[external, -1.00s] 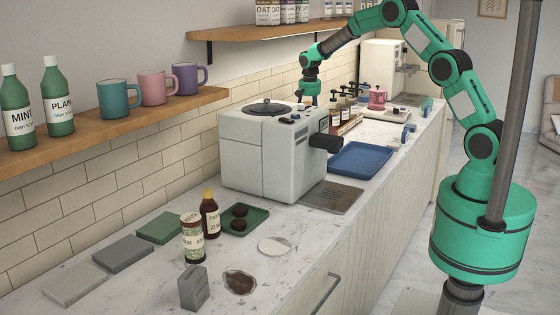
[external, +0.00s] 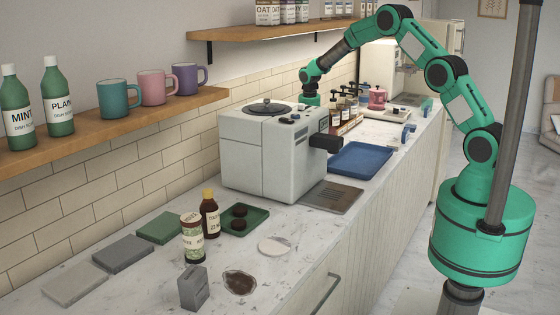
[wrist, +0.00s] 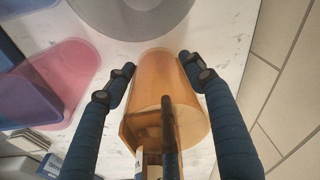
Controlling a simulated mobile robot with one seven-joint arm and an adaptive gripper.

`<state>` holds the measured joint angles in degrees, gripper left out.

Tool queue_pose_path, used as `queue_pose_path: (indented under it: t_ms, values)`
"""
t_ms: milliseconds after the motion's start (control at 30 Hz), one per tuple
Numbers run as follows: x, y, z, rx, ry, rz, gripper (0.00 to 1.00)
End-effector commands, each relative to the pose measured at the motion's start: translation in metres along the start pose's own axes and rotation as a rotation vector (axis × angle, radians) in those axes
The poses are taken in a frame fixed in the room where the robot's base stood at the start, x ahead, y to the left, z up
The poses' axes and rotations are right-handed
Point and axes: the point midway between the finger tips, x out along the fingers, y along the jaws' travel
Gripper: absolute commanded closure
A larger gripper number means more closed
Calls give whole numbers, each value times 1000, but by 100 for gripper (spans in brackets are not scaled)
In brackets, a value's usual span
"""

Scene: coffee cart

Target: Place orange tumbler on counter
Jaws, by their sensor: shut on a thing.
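The orange tumbler (wrist: 155,95) is translucent and lies between the two blue fingers of my gripper (wrist: 158,70) in the wrist view. My gripper is shut on it. The pale marbled counter (wrist: 108,112) shows around it in the wrist view. In the external view the counter (external: 150,245) runs along the tiled wall. There my gripper's lower end and the tumbler are hidden behind the grey coffee machine (external: 262,160). I cannot tell whether the tumbler's base touches the counter.
A grey round object (wrist: 130,18) is at the top. The tiled wall (wrist: 280,80) is close on the right. A shelf (external: 250,32) overhangs in the external view.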

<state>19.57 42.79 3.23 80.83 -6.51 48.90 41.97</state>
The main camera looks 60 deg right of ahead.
Motion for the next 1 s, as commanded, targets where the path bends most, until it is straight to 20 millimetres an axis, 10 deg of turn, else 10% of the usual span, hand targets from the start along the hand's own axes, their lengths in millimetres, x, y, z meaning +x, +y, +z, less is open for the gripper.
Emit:
queue_pose_path:
  t_ms: [633,667,733,1000]
  values:
    - [23,-1,2,0,1,0,79]
    - [23,0,3,0,0,0,44]
    - [23,0,3,0,0,0,30]
    - [23,0,3,0,0,0,27]
